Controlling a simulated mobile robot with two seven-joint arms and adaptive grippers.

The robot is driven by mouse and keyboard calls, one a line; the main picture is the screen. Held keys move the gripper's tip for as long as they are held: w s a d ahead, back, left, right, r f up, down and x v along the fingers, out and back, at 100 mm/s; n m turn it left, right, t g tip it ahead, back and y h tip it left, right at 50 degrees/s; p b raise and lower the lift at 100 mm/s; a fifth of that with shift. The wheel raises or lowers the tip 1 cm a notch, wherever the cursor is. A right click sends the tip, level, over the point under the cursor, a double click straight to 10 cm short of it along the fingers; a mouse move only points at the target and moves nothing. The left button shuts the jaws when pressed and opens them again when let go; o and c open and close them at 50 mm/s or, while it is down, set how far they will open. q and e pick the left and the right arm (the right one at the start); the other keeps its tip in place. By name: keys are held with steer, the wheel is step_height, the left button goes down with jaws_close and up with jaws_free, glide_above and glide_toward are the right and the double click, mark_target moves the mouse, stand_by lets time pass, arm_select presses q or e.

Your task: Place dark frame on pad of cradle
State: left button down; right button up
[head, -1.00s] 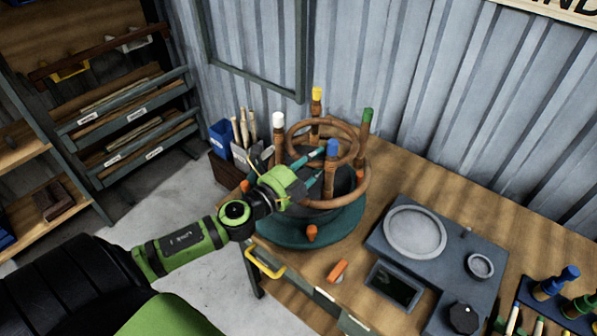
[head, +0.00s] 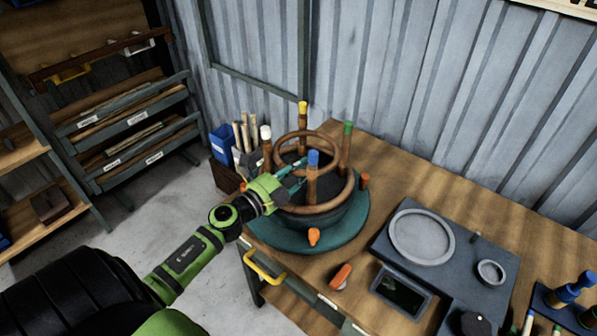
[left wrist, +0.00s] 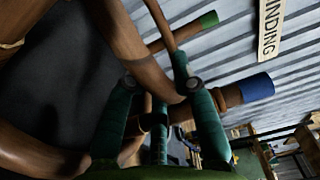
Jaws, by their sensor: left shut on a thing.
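The dark frame (head: 346,153) is brown rattan, with an upper ring, a wider lower ring and upright legs tipped white, yellow, green and blue. It stands roughly upright over the cradle (head: 348,236), a round teal base with a dark rounded body and orange knobs. My left gripper (head: 291,176) is shut on the frame near the blue-tipped leg. In the left wrist view my fingers (left wrist: 160,84) sit around brown rattan beside that leg (left wrist: 226,96). The pad is mostly hidden under the frame; I cannot tell whether they touch. My right gripper is not in view.
A grey board with a round dish (head: 421,237) lies to the right on the workbench (head: 385,165). An orange-handled tool (head: 341,276) lies near the front edge. A blue container (head: 223,142) and sticks stand behind left. Blue and green handles stand far right.

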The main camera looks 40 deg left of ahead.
arm_select(q)
steer(key=shift+r, duration=0.2)
steer(key=c, duration=1)
jaws_free()
steer(key=shift+f, duration=0.2)
steer(key=shift+s, duration=0.1)
steer(key=s+b, duration=0.1)
steer(key=s, duration=0.3)
steer(key=s+a+b, duration=0.1)
steer(key=s, duration=0.3)
steer(key=s+a+b, duration=0.1)
steer(key=s, duration=0.3)
steer(key=shift+w, duration=0.1)
